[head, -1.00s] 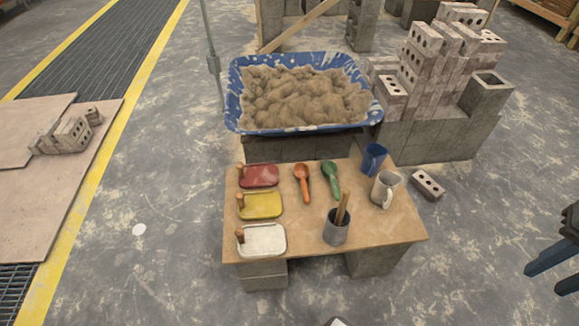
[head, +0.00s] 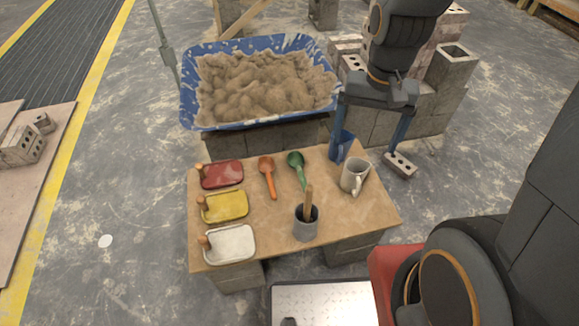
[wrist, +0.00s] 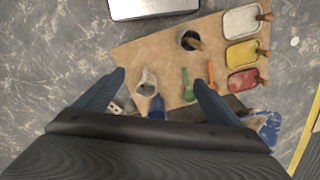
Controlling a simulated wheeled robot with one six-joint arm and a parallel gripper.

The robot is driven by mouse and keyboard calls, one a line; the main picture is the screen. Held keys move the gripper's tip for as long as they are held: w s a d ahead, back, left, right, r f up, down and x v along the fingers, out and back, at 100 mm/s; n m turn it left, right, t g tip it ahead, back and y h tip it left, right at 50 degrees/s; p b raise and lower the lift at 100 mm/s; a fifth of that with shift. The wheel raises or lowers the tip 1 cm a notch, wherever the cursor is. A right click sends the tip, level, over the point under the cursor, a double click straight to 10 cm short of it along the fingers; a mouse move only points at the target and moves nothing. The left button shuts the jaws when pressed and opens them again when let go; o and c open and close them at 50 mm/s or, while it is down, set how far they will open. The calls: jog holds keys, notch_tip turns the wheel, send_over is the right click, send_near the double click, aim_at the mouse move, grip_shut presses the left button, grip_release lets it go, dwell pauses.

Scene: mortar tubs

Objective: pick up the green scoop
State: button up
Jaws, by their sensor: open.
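The green scoop (head: 298,168) lies on the wooden board, its bowl toward the blue tub and its handle toward the grey pot. It also shows in the wrist view (wrist: 187,86), near the inner side of one finger. My gripper (head: 368,150) is open and empty, with its fingers pointing down. In the head view it is to the right of the scoop, around the blue cup and the white mug's end of the board. In the wrist view the fingers of my gripper (wrist: 160,78) are spread wide. The scoop is not touched, as far as I can tell.
An orange scoop (head: 268,177) lies left of the green one. A white mug (head: 354,177), a blue cup (head: 342,146) and a grey pot (head: 306,224) with a wooden handle stand nearby. Red (head: 222,174), yellow (head: 225,207) and white (head: 231,244) trays line the left. A blue tub (head: 186,104) stands behind.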

jog(key=w+a+f+m+b, duration=0.5)
jog(key=w+f, duration=0.5)
jog(key=f, duration=0.5)
jog(key=m+b, duration=0.3)
jog(key=m, duration=0.4)
send_over(303, 179)
jog(key=f, duration=1.6)
jog(key=shift+s+f, duration=0.3)
jog(key=shift+f, duration=0.1)
notch_tip(303, 179, down, 2)
jog(key=shift+a+f+m, duration=0.1)
jog(key=shift+f+m, duration=0.15)
jog(key=shift+m, duration=0.15)
jog(key=shift+w+f, duration=0.2)
jog(key=shift+f, duration=2.65)
jog(key=c, duration=1.4)
jog(key=shift+r, duration=0.15)
